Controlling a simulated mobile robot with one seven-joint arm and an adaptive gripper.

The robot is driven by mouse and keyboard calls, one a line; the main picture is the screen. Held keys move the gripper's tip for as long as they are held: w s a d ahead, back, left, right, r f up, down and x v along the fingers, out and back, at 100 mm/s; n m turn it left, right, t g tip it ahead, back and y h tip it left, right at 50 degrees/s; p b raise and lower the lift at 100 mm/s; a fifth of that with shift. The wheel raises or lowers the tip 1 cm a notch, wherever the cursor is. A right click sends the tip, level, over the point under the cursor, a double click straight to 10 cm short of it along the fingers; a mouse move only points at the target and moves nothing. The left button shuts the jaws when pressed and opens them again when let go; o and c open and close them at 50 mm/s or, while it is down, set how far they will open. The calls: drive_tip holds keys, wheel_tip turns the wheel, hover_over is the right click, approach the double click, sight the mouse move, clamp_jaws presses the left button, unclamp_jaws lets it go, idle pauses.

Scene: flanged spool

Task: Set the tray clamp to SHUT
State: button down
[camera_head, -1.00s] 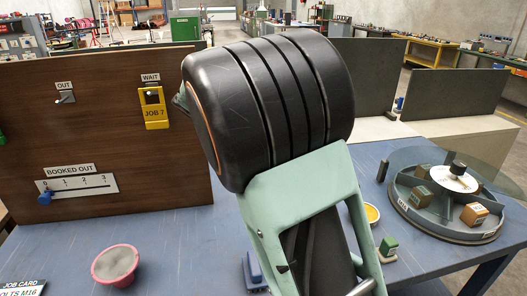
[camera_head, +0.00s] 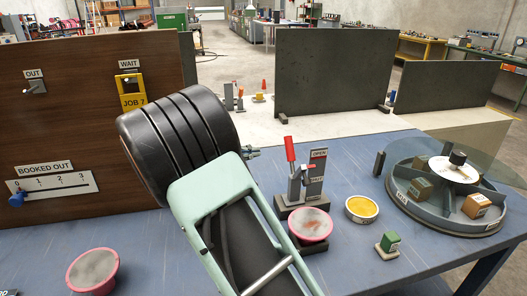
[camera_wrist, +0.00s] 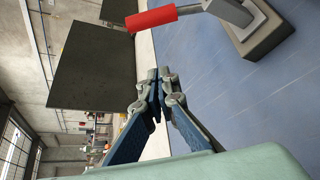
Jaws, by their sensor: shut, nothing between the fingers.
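The tray clamp (camera_head: 299,188) stands on the blue table at mid-right in the head view. Its red handle (camera_head: 290,149) points up, leaning slightly left, level with the OPEN label (camera_head: 319,153) on the upright plate behind. A lower label on that plate is partly hidden. My gripper (camera_head: 256,153) is left of the handle, apart from it, shut and empty. In the wrist view the closed fingertips (camera_wrist: 157,84) are at the middle, and the red handle (camera_wrist: 151,19) and the clamp base (camera_wrist: 258,35) are at the top.
A pink-rimmed bowl (camera_head: 310,226) sits close in front of the clamp. A yellow dish (camera_head: 362,209), a green-topped block (camera_head: 390,243) and a divided turntable (camera_head: 447,228) are to its right. A wooden panel (camera_head: 70,110) stands left. Dark screens (camera_head: 335,70) stand behind.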

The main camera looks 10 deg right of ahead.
drive_tip(key=x, duration=0.9)
drive_tip(key=s+r, duration=0.2)
drive_tip(key=s, duration=0.1)
drive_tip(key=shift+d+r, duration=0.25)
drive_tip(key=shift+d, duration=0.1)
